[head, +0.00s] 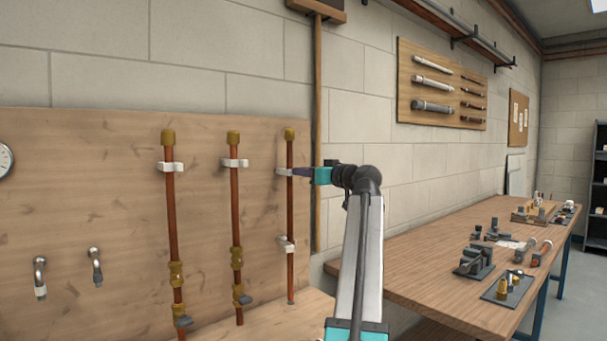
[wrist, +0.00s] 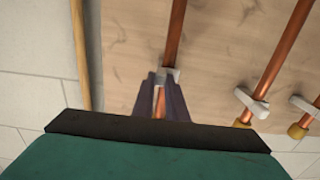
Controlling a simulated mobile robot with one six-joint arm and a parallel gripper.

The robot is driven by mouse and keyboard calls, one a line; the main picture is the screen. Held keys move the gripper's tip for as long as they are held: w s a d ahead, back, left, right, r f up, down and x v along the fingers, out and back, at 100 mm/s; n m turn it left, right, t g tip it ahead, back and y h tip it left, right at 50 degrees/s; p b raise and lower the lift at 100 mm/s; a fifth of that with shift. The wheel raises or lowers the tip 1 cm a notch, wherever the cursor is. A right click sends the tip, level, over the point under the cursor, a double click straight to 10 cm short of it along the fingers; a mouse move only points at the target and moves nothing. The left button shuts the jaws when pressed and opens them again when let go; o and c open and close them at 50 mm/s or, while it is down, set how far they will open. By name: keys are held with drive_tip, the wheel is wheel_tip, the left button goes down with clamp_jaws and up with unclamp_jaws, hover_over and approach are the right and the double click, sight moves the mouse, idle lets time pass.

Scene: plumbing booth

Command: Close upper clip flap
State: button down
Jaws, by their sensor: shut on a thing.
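The rightmost copper pipe (head: 290,215) stands upright on the wooden panel with a brass cap on top. Its white upper clip (head: 282,171) sits below the cap, and a lower clip (head: 286,243) sits further down. My gripper (head: 297,171) reaches in from the right at the upper clip's height. In the wrist view, its dark fingers (wrist: 161,80) are shut on the upper clip (wrist: 171,73), with the copper pipe (wrist: 175,35) running past it. The fingers hide much of the clip, so I cannot tell how far its flap is closed.
Two more capped copper pipes (head: 171,225) (head: 236,210) with white clips stand to the left. A wooden post (head: 318,120) is close to the right of the clip. A workbench (head: 430,265) with fittings stands at the right.

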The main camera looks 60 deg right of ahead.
drive_tip(key=c, duration=1.8)
unclamp_jaws()
drive_tip(key=shift+o, duration=0.2)
drive_tip(key=v, duration=1.3)
drive_tip(key=shift+s, duration=0.4)
